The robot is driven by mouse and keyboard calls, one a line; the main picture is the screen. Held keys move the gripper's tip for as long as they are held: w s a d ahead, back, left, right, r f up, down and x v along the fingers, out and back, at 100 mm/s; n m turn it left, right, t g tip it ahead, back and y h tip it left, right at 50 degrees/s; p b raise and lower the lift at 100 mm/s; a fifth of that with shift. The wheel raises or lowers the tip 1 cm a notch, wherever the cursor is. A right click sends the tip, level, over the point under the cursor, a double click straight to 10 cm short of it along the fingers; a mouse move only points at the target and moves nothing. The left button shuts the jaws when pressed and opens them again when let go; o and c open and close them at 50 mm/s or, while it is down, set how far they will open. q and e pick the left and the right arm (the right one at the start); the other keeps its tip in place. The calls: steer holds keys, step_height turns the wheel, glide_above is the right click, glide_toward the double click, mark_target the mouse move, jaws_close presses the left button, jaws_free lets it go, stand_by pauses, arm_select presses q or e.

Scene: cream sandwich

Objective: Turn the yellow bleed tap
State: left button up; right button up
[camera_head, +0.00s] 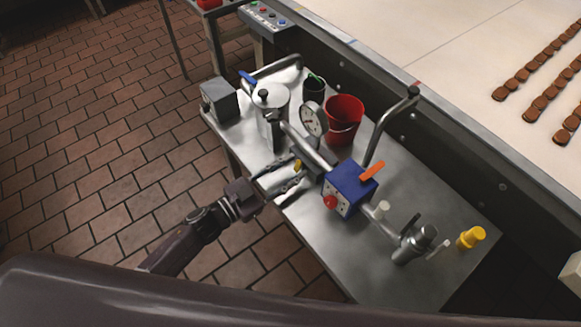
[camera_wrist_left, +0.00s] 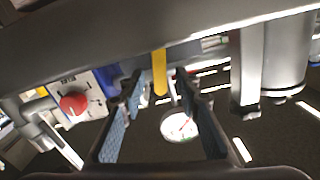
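The yellow bleed tap (camera_head: 297,164) is a small lever under the metal pipe (camera_head: 307,148), left of the blue box, partly hidden by my gripper in the head view. In the left wrist view the yellow tap (camera_wrist_left: 160,72) hangs down as a flat strip. My left gripper (camera_head: 298,172) is open at the table's front edge, its fingertips near the tap. In the left wrist view, the strip appears between the two fingertips of my left gripper (camera_wrist_left: 160,88), with a gap on each side. I cannot tell whether they touch it. My right gripper is not in view.
The blue box (camera_head: 350,187) with a red knob (camera_head: 330,202) is close right of the gripper. A round gauge (camera_head: 313,119), a steel canister (camera_head: 270,103) and a red bucket (camera_head: 344,118) stand behind. Another yellow fitting (camera_head: 471,237) is at the right. A conveyor (camera_head: 440,50) runs behind.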

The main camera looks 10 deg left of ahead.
arm_select(q)
steer(key=shift+c, duration=0.5)
jaws_close()
steer(key=shift+d+m, duration=0.1)
steer(key=shift+m, duration=0.2)
steer(key=m, duration=0.1)
steer(key=m+b, duration=0.1)
steer(key=shift+s+d+f+m, duration=0.2)
steer(key=shift+s+f+m, duration=0.05)
steer(key=shift+s+m, duration=0.05)
steer(key=shift+s+d+f+m+b, duration=0.15)
steer(key=shift+m+b, duration=0.25)
steer(key=shift+m, duration=0.5)
steer(key=shift+s+d+f+m+b, duration=0.1)
steer(key=shift+m+b, duration=0.25)
steer(key=shift+m, duration=0.55)
steer(key=shift+o, duration=0.5)
jaws_free()
